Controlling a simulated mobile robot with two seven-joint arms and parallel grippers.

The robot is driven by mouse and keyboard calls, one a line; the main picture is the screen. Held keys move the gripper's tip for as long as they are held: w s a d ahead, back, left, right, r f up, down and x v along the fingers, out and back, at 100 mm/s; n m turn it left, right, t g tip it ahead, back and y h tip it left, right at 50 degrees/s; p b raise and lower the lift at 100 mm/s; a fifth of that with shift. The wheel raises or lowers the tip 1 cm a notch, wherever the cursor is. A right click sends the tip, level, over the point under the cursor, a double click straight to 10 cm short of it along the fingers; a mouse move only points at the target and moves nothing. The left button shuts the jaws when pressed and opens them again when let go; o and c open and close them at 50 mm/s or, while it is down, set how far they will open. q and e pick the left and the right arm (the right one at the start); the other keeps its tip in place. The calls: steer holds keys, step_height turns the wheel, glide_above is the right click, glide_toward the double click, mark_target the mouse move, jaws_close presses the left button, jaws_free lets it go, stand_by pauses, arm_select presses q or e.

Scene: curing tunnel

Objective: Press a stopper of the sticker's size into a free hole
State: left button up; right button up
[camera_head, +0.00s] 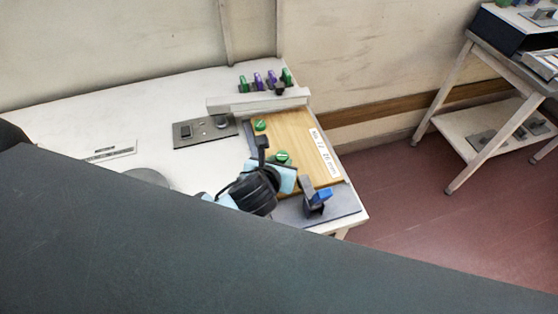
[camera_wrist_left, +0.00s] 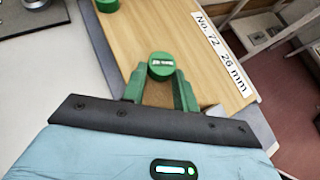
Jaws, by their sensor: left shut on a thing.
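A wooden board (camera_head: 290,130) lies on the white table with a white sticker (camera_head: 324,153), which reads "No. 72 26 mm" in the left wrist view (camera_wrist_left: 222,48). One green stopper (camera_head: 260,125) sits at the board's far end; it also shows in the left wrist view (camera_wrist_left: 107,5). My left gripper (camera_wrist_left: 160,82) is shut on another green stopper (camera_wrist_left: 161,66) with a small printed label on top, over the board. I cannot tell whether its underside is in a hole. Green and purple stoppers (camera_head: 265,80) stand at the back. My right gripper is out of view.
A pale bar (camera_head: 258,102) crosses the board's far end. A grey plate with fittings (camera_head: 205,131) lies to its left. A blue-handled clamp (camera_head: 318,203) stands at the near right corner. A large dark surface hides the foreground.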

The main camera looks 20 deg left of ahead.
arm_select(q)
steer(key=shift+f, duration=0.1)
steer(key=o, duration=1)
steer(key=shift+o, duration=0.5)
steer(key=shift+s+f, duration=0.1)
steer(key=shift+o, duration=1.4)
steer(key=shift+a, duration=0.1)
steer(key=shift+r, duration=3.65)
